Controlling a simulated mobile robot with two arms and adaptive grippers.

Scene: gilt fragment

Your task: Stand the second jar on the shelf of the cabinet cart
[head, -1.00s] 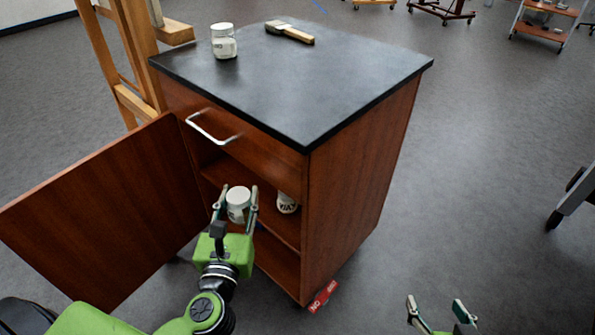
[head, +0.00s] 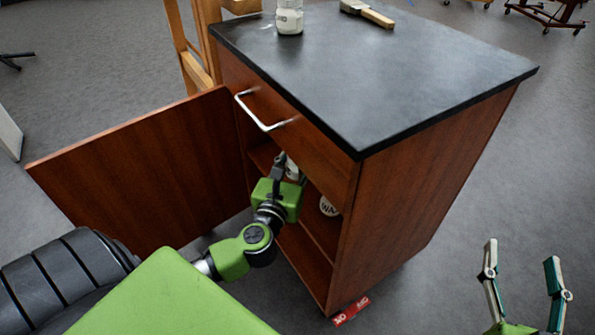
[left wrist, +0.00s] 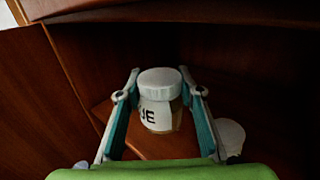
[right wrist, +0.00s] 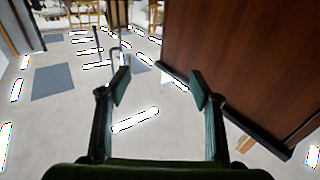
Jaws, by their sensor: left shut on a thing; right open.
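The cabinet cart (head: 440,95) stands with its door open on the left. My left gripper (left wrist: 160,85) reaches inside, shut on a white-lidded jar (left wrist: 158,112) whose label shows "UE". The held jar is upright over the shelf (left wrist: 165,147); I cannot tell whether its base touches. In the head view the held jar (head: 292,172) is partly hidden by the gripper. Another jar, marked "WAX" (head: 328,206), stands on the shelf to the right and also shows in the left wrist view (left wrist: 231,135). My right gripper (head: 521,250) is open and empty, outside the cart's right side.
The open door (head: 150,165) stands left of my left arm. A jar (head: 289,18) and a brush (head: 368,13) are on the cart top. A drawer handle (head: 262,112) juts out above the opening. A red tag (head: 350,310) is near the floor at the cart's base.

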